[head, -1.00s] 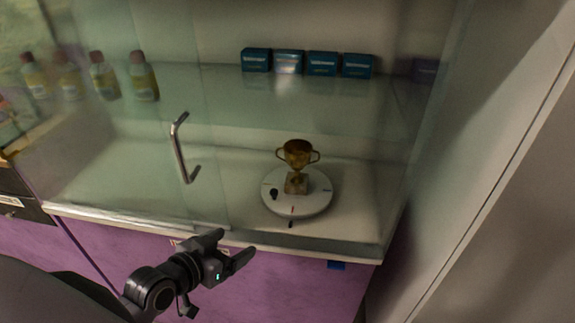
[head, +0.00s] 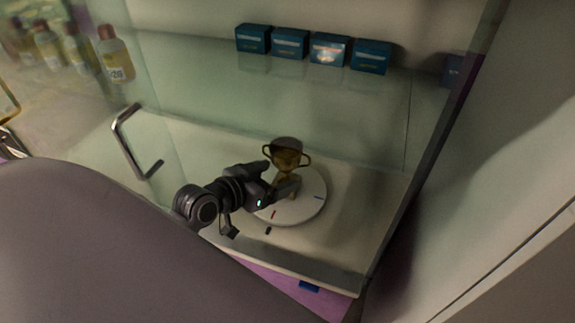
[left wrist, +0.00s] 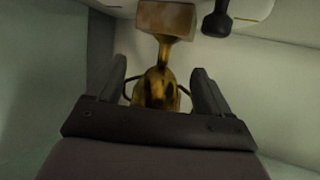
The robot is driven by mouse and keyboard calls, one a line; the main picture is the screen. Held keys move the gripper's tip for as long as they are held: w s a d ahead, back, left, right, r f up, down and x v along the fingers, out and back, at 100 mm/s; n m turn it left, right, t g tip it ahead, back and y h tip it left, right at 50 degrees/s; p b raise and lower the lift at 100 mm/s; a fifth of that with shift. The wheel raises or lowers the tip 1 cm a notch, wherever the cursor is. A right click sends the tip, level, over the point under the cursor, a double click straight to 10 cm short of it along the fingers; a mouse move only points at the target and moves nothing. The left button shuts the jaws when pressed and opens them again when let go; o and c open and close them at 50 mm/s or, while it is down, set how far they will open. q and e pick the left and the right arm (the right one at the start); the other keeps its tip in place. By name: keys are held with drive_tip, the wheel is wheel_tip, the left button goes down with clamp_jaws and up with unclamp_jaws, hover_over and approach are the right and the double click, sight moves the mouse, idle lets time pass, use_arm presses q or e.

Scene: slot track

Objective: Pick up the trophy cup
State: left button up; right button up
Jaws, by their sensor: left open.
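The gold trophy cup (head: 286,156) has two handles and stands on a round white turntable (head: 305,210) inside the glass cabinet. My left gripper (head: 278,178) is open, with its fingers at the front of the cup's lower part in the head view. In the left wrist view the cup (left wrist: 158,88) appears upside down between the two open fingers (left wrist: 160,90), with its square base (left wrist: 166,17) at the top. I cannot tell whether either finger touches it. The cup's base is partly hidden by the gripper in the head view. My right gripper is not in view.
Several blue boxes (head: 290,43) stand on the glass shelf above. Several bottles with yellow labels (head: 116,58) are at upper left. A metal door handle (head: 131,143) is left of the gripper. A dark cabinet edge (head: 425,160) bounds the right side.

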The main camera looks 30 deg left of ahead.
sight(286, 171)
use_arm(q)
drive_tip(key=shift+a+x, duration=0.2)
drive_tip(key=shift+x, duration=2.25)
drive_tip(key=c, duration=1.3)
